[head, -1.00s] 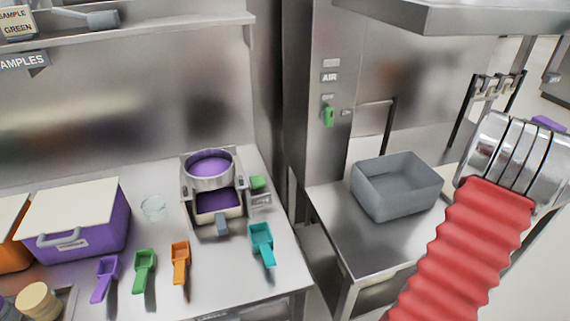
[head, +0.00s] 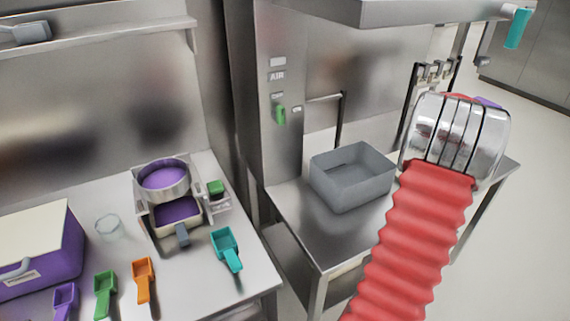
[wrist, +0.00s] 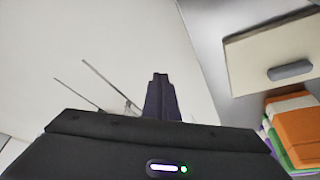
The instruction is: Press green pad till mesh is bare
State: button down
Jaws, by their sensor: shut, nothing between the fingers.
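The green pad (head: 216,187) sits on a small metal unit to the right of the round sieve (head: 166,194), on the left counter. Purple powder (head: 163,177) covers the inside of the sieve, and no mesh shows through it. A tray with purple powder (head: 178,211) is below the sieve. My gripper (wrist: 160,80) shows in the wrist view, with its dark fingers together and nothing held. The gripper is not seen in the head view, where my red-sleeved arm is at the right, well away from the pad.
A teal scoop (head: 227,247) lies in front of the pad; orange (head: 144,277) and green (head: 105,291) scoops lie further left. A glass (head: 109,227) stands left of the sieve. A grey bin (head: 352,176) sits on the right-hand table. A metal shelf (head: 420,14) overhangs that table.

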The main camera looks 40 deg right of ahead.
jog(key=shift+r, duration=1.1)
jog(key=shift+f, duration=0.1)
jog(key=shift+f, duration=2.9)
jog(key=shift+r, duration=0.1)
jog(key=shift+r, duration=2.9)
jog(key=shift+r, duration=3)
jog(key=shift+s, duration=0.1)
